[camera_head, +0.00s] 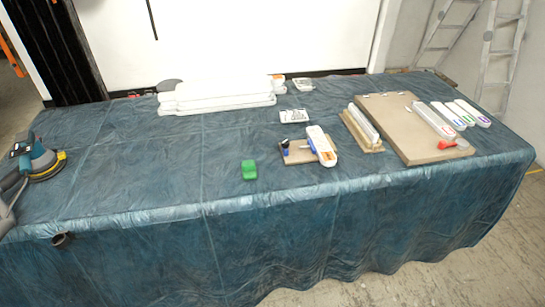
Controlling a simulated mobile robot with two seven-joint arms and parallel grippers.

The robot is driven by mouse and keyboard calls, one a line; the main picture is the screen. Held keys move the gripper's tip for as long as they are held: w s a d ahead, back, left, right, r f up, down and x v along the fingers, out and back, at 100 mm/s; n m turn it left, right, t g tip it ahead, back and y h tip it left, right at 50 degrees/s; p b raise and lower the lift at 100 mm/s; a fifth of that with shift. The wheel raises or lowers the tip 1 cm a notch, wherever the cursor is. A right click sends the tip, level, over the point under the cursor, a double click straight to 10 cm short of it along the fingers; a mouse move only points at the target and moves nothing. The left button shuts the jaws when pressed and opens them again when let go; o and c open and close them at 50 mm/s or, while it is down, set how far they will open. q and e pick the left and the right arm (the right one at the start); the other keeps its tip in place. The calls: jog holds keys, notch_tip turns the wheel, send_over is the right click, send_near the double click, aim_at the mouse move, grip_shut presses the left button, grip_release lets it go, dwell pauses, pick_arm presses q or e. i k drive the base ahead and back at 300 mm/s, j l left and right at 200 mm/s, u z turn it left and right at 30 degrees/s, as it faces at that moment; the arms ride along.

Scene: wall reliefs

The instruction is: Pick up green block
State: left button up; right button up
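The green block (249,169) stands on the blue cloth-covered table (150,160), near the middle of its front edge. It is small, with nothing touching it. Neither of my grippers shows in the head view.
Right of the block are a small brown board (297,153) with a white-and-orange bottle (321,146) and a large brown board (413,128). White stacked panels (217,95) lie behind. A sander (37,158) sits at the far left. The cloth around the block is clear.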

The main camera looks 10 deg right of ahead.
aim_at(249, 169)
jog(key=l+u, duration=0.1)
jog(key=u, duration=1)
jog(key=l+u, duration=0.45)
jog(key=k+l+u, duration=0.1)
jog(key=l+u, duration=0.3)
jog(key=k+l+u, duration=0.2)
jog(key=l, duration=0.2)
jog(key=k+l+u, duration=0.2)
jog(key=l, duration=0.2)
